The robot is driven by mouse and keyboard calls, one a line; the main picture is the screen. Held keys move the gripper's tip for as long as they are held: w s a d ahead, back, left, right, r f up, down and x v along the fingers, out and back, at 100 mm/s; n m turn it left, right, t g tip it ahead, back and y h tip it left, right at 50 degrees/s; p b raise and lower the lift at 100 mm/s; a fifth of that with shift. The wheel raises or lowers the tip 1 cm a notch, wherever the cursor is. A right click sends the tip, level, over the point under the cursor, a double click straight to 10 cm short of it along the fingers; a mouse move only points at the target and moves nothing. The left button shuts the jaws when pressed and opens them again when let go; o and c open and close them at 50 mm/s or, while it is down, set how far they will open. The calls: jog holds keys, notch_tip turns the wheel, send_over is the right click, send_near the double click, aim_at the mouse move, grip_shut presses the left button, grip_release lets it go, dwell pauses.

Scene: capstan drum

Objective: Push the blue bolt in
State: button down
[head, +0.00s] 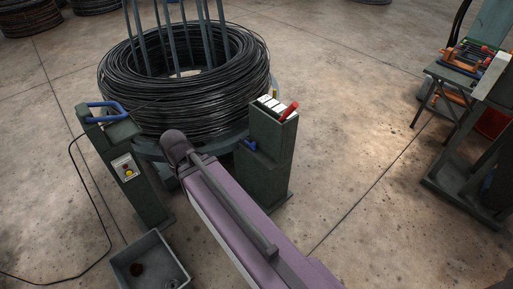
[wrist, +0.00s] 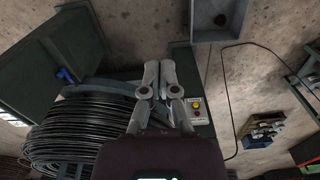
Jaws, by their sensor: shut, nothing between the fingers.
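The blue bolt (head: 249,144) sticks out of the left side of a dark green post (head: 270,152), low under its top block. It also shows in the wrist view (wrist: 65,75), at the upper left on the dark green post. My gripper (wrist: 159,68) is shut and empty in the middle of the wrist view. It is apart from the bolt, which lies well to its left in that view. In the head view my arm hides the gripper's fingers.
A big coil of black wire (head: 180,97) sits on a drum behind the posts. The left post (head: 135,172) carries a blue handle (head: 107,110) and a button box (head: 125,167). A red lever (head: 289,111) tops the right post. A grey bin (head: 150,265) stands in front.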

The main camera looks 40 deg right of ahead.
jog(key=shift+d, duration=0.15)
jog(key=w+d+f+m+t+y+b, duration=0.1)
jog(key=w+d+f+m+t+b, duration=0.3)
jog(key=w+d+f+b, duration=0.55)
jog(key=w+d+f+m+t+b, duration=0.1)
jog(key=w+d+f+m+b, duration=0.55)
jog(key=d+f+b, duration=0.55)
jog(key=w+d+f+m+t+h+b, duration=0.1)
jog(key=d+f+m+b, duration=0.2)
jog(key=d+b, duration=0.3)
jog(key=w+d+f+m+t+h+b, duration=0.1)
jog(key=d+f+m+b, duration=0.2)
jog(key=d, duration=1)
jog(key=w+d+f+m+t+b, duration=0.1)
jog(key=d+f+m+t+b, duration=0.1)
jog(key=d+f+b, duration=0.4)
jog(key=shift+d+f+m+h+b, duration=0.35)
jog(key=shift+d+m+b, duration=0.5)
jog(key=shift+d+b, duration=1)
jog(key=shift+d, duration=0.1)
